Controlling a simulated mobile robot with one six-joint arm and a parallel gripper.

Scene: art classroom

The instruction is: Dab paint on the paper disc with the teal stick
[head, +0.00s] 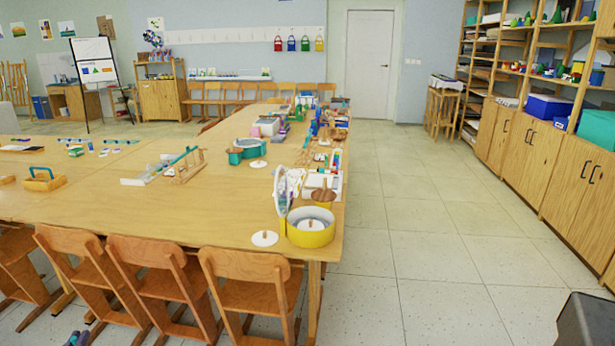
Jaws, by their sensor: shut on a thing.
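My gripper is not in this view, so what it holds cannot be seen. A thin teal bar (185,155) lies slanted by a small wooden rack on the long table; I cannot tell whether it is the teal stick. A white disc (265,238) with a small tan knob or piece on it lies flat near the table's front right corner. A similar white disc (258,164) lies further back. I cannot tell which, if either, is the paper disc.
A round yellow container (310,227) stands at the front right corner of the wooden table (120,220). Many art items crowd its right edge. Wooden chairs (250,285) line the front. The tiled floor (430,230) is clear between table and right-hand cabinets (560,170).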

